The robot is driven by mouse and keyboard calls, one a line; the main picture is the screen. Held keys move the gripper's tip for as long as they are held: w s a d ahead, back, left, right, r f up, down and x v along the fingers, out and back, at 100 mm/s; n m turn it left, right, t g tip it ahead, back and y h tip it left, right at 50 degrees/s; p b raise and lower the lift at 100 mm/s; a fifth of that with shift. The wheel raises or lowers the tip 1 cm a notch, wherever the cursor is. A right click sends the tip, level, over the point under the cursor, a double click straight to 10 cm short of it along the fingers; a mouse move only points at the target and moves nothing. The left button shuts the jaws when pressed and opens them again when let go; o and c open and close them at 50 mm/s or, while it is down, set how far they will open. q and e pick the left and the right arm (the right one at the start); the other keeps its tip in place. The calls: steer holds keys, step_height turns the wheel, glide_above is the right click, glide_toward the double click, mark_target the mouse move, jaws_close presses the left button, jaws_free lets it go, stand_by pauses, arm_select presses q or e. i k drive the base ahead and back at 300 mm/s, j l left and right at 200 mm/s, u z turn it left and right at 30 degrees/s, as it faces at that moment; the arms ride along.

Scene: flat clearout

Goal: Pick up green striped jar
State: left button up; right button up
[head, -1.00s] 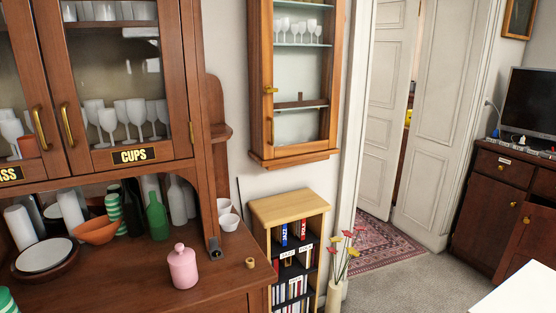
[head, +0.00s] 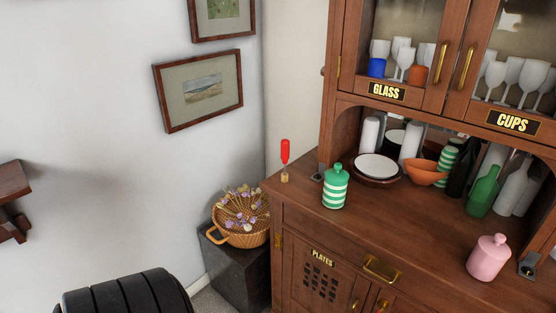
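The green striped jar (head: 335,187) has green and white bands and a green lid with a knob. It stands upright on the left part of the wooden cabinet's counter (head: 385,218), near the front edge. Nothing covers it.
White plates (head: 376,167) and an orange bowl (head: 426,172) are behind and right of the jar. A green bottle (head: 483,192) and a pink jar (head: 489,257) stand further right. A red-topped item (head: 285,160) is at the left corner. A flower basket (head: 241,217) sits on a dark stand.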

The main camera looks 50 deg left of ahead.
mark_target(334, 193)
steer(key=u, duration=1.2)
